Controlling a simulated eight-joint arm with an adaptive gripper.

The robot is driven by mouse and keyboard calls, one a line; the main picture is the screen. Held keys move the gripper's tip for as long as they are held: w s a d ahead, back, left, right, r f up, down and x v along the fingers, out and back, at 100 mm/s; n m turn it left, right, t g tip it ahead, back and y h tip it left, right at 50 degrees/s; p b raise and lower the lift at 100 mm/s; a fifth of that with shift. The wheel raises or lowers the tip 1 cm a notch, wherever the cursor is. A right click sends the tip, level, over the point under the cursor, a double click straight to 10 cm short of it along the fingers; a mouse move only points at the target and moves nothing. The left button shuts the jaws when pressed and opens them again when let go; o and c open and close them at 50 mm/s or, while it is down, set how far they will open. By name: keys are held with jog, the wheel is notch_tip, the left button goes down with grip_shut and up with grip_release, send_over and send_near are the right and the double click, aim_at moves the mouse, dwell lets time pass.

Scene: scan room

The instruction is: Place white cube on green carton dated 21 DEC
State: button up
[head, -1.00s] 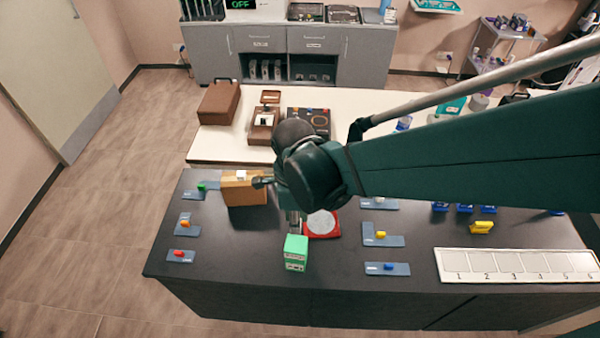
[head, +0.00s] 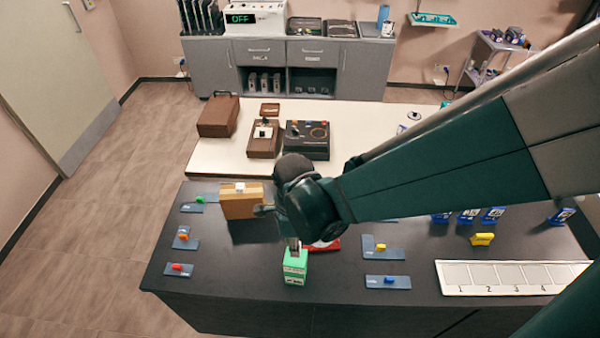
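The green carton (head: 295,267) stands upright near the front edge of the dark table, with a white label on its front. The date on it is too small to read. My gripper (head: 294,244) points down at the carton's top, touching it or just above; I cannot tell which. My own wrist and the small scale hide the fingers, so I cannot see whether they are open or shut. No white cube can be made out clearly. A small white patch (head: 240,188) shows on top of the brown box; I cannot tell whether it is a cube or a label.
The brown box (head: 242,203) stands left of my wrist. A red item (head: 325,246) lies partly hidden behind the green carton. Blue-grey plates with small coloured pieces lie on both sides. A numbered white strip (head: 510,277) is at right.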

jog(key=shift+f, duration=2.05)
jog(key=shift+f+b, duration=0.15)
jog(key=shift+b, duration=0.2)
jog(key=o, duration=0.7)
jog(key=shift+o, duration=0.2)
jog(key=shift+r, duration=0.25)
jog(key=shift+r+p, duration=0.65)
jog(key=shift+r, duration=5.25)
